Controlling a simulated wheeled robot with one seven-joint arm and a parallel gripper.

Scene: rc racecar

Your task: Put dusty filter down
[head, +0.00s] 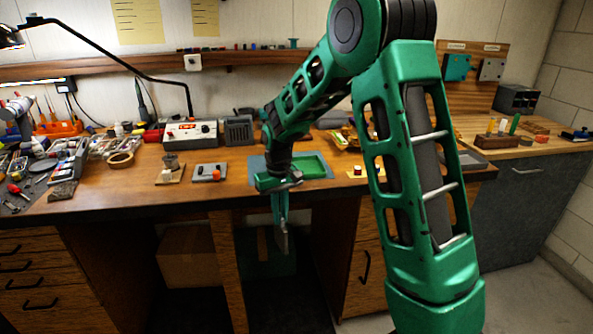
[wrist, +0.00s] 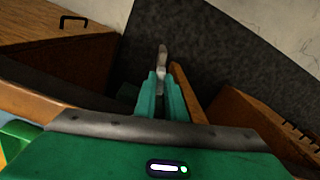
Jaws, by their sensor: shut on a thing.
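My gripper (head: 281,222) points down in front of the workbench's front edge, over the open knee space. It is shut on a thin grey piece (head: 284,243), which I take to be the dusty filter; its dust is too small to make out. In the wrist view my green fingers (wrist: 160,92) are close together, and the grey piece (wrist: 162,60) sticks out beyond their tips, clear of any surface. A shallow green tray (head: 312,166) lies on a blue mat on the workbench (head: 130,184), behind my gripper.
Left of the tray stand a grey plate with an orange part (head: 210,172) and a wooden block with a grey piece (head: 170,169). A cardboard box (head: 188,258) sits under the bench. My arm hides part of the bench at right. Clutter fills the far left.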

